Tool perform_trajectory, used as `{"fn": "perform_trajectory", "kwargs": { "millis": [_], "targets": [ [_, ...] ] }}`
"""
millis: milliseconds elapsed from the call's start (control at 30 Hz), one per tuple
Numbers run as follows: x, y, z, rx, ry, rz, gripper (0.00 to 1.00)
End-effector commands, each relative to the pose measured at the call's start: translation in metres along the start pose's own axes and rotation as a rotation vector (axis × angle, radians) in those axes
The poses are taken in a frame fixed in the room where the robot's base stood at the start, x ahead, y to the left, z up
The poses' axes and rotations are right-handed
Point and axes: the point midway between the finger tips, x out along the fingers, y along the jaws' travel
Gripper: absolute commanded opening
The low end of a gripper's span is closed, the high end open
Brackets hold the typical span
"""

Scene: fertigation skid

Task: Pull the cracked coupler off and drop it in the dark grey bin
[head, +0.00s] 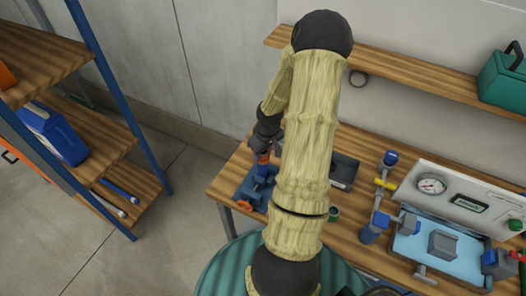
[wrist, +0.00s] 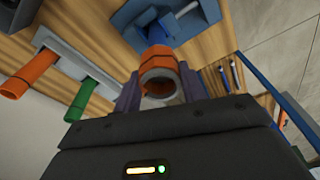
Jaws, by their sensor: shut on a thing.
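My gripper (head: 265,138) points down over a blue vise-like fixture (head: 252,188) at the left end of the workbench. In the wrist view my gripper (wrist: 158,85) is shut on an orange coupler (wrist: 158,55), with a paler ring at its near end. I cannot make out a crack. The blue fixture (wrist: 172,22) lies just beyond the coupler; whether they touch is not clear. A dark grey open box (head: 343,172), which looks like the bin, stands on the bench right of the fixture, partly hidden by my arm.
The skid panel with a gauge (head: 431,184) and blue fittings fills the bench's right side. A wall shelf (head: 410,73) runs behind. A blue-framed rack (head: 100,90) stands left across open floor. The wrist view shows a grey holder (wrist: 72,62) with orange and green handles.

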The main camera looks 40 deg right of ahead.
Motion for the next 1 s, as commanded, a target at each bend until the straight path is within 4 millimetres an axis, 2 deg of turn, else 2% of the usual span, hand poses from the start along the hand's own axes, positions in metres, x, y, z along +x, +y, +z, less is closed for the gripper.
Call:
{"fn": "perform_trajectory", "kwargs": {
  "millis": [1000],
  "targets": [
    [-0.043,0.0,-0.006,0.0,0.0,0.001,0.04]
  ]
}}
